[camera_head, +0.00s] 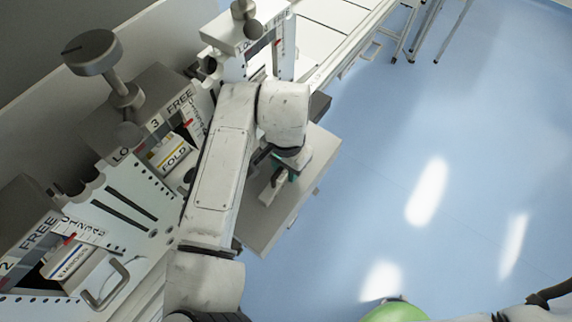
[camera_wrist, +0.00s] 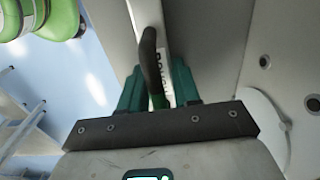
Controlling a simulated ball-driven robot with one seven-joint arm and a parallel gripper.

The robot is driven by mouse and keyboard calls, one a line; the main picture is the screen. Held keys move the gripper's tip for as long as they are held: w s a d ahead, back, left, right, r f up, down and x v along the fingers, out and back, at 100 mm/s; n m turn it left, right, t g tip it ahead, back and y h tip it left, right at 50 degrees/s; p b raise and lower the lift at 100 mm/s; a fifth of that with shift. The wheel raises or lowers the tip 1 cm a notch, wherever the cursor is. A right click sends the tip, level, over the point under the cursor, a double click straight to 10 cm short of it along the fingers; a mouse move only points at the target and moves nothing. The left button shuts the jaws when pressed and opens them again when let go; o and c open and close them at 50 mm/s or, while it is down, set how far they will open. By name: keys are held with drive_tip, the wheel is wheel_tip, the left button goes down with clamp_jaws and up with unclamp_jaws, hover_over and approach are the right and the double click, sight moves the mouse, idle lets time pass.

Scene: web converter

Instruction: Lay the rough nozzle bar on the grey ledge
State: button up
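The rough nozzle bar (camera_wrist: 166,92) is a pale bar with a dark handle and a partly hidden printed word. In the head view the bar (camera_head: 306,160) is over the grey ledge (camera_head: 262,222), largely covered by my arm and gripper. It looks laid on the ledge, but contact underneath is hidden. My gripper (camera_wrist: 159,75) has teal fingers on either side of the dark handle, with a gap showing on the right side. In the head view my gripper (camera_head: 284,170) is also above the ledge. The ledge (camera_wrist: 105,20) shows as a grey plate in the wrist view.
On the left stand machine stations with FREE and LOCK signs (camera_head: 180,105), a large grey knob (camera_head: 92,52) and a wire handle (camera_head: 105,278). A green round object (camera_head: 395,312) is at the bottom.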

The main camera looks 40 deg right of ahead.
drive_tip(key=o, duration=0.4)
drive_tip(key=shift+c, duration=0.2)
wheel_tip(320, 180, up, 12)
drive_tip(key=p, duration=0.6)
drive_tip(key=shift+w+d+r, duration=0.1)
drive_tip(key=shift+d+r, duration=0.1)
drive_tip(key=w+d+r+n+t+h, duration=0.1)
drive_tip(key=d+r+n+t+h, duration=0.15)
drive_tip(key=d, duration=0.75)
drive_tip(key=w+d+r+n+t+h, duration=0.1)
drive_tip(key=d+r+n+t+h, duration=0.15)
drive_tip(key=d, duration=0.85)
drive_tip(key=s+a+f+n+g+y, duration=0.2)
drive_tip(key=s+a+f+n, duration=0.2)
drive_tip(key=s+f, duration=0.5)
drive_tip(key=s+a+f+n+g+y, duration=0.2)
drive_tip(key=s+a+f+n, duration=0.2)
drive_tip(key=s+a+f, duration=0.5)
drive_tip(key=shift+s+f+n+y, duration=0.15)
drive_tip(key=shift+s+n+y, duration=0.15)
drive_tip(key=shift+s, duration=0.45)
